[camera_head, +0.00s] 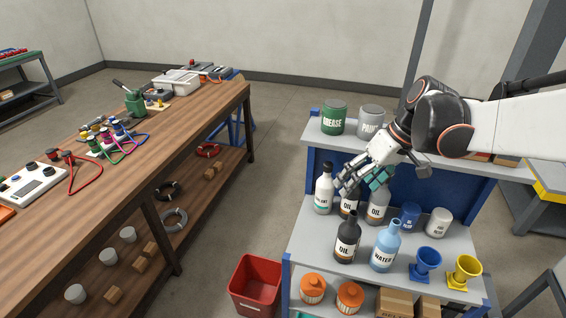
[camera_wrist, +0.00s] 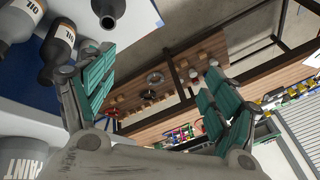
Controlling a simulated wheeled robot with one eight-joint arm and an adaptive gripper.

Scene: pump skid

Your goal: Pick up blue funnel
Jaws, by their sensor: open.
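The blue funnel (camera_head: 425,263) stands on the front right part of the grey middle shelf, in the head view. My gripper (camera_head: 366,180) is open and empty above the back of that shelf, close to the bottles, up and to the left of the funnel. Its teal finger pads show in the wrist view (camera_wrist: 165,100), spread wide with nothing between them. The funnel is not seen in the wrist view.
A yellow funnel (camera_head: 463,272) stands right of the blue one, a light blue water bottle (camera_head: 385,247) left of it. Dark oil bottle (camera_head: 347,238), blue cup (camera_head: 409,217) and grey can (camera_head: 438,222) share the shelf (camera_head: 310,232). The upper shelf holds a grease can (camera_head: 333,118).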

